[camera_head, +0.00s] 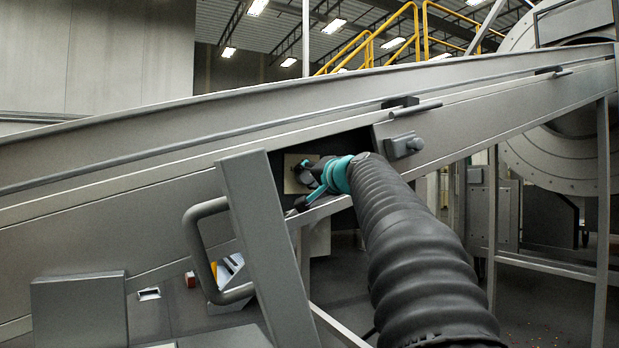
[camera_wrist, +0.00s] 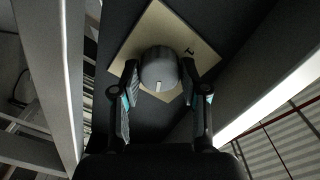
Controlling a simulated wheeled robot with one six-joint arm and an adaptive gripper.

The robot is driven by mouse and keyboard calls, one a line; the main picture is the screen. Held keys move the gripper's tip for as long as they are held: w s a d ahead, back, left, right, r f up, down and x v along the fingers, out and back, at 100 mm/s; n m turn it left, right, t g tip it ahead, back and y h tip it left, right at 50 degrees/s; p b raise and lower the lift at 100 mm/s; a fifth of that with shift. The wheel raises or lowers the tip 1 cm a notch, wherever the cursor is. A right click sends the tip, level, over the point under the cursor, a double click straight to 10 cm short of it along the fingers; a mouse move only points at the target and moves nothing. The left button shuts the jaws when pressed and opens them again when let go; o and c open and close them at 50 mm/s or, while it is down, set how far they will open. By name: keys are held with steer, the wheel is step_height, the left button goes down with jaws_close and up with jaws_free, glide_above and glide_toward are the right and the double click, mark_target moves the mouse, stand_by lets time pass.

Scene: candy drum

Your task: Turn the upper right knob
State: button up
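A round dark grey knob (camera_wrist: 160,70) with a pale pointer mark sits on a beige square plate (camera_wrist: 150,32) in the wrist view. The mark points toward the bottom of the picture. My gripper (camera_wrist: 159,66) has one finger on each side of the knob, with narrow dark gaps visible, so it looks open around it. Contact is not clear. In the head view my gripper (camera_head: 312,180) reaches into a dark recess in the conveyor side, at the beige plate (camera_head: 293,172). The knob is hard to make out there.
A long sloped grey conveyor frame (camera_head: 120,150) crosses the head view. A slanted grey post (camera_head: 262,245) and a bent handle (camera_head: 196,245) stand left of my arm. A small grey box (camera_head: 403,145) is on the frame above it. Metal beams (camera_wrist: 265,95) flank the wrist view.

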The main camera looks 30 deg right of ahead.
steer(key=shift+o, duration=1.4)
steer(key=shift+s, duration=0.1)
steer(key=s, duration=1.2)
steer(key=shift+d, duration=0.2)
steer(key=shift+w, duration=0.1)
